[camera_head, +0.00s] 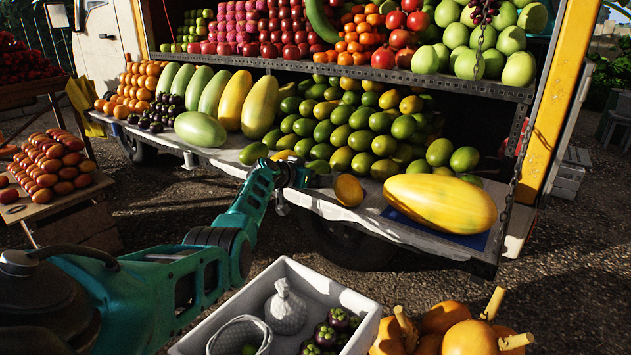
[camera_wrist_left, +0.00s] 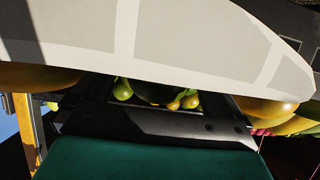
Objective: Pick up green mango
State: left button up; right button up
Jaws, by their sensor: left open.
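A pile of green and yellow-green mangoes (camera_head: 362,132) lies on the lower shelf of the truck. One green mango (camera_head: 253,153) lies at the pile's left end, near the shelf's front edge. My left gripper (camera_head: 306,174) is at the front of the pile, just right of that mango and left of a loose orange-yellow fruit (camera_head: 348,190). It is open, and its fingers are small and dark against the fruit. In the left wrist view, green and yellow fruits (camera_wrist_left: 124,89) show through a narrow gap and are mostly hidden. My right gripper is not in view.
A large yellow papaya (camera_head: 440,202) lies on a blue mat at the shelf's right. More papayas (camera_head: 259,106) stand at the left. A white crate (camera_head: 360,338) with a bagged fruit and mangosteens is below. A hanging chain (camera_head: 510,185) and yellow post (camera_head: 555,105) bound the right.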

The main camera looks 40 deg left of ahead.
pick_arm(q)
jog(key=shift+w+f, duration=0.15)
jog(key=shift+w, duration=0.2)
jog(key=c, duration=0.8)
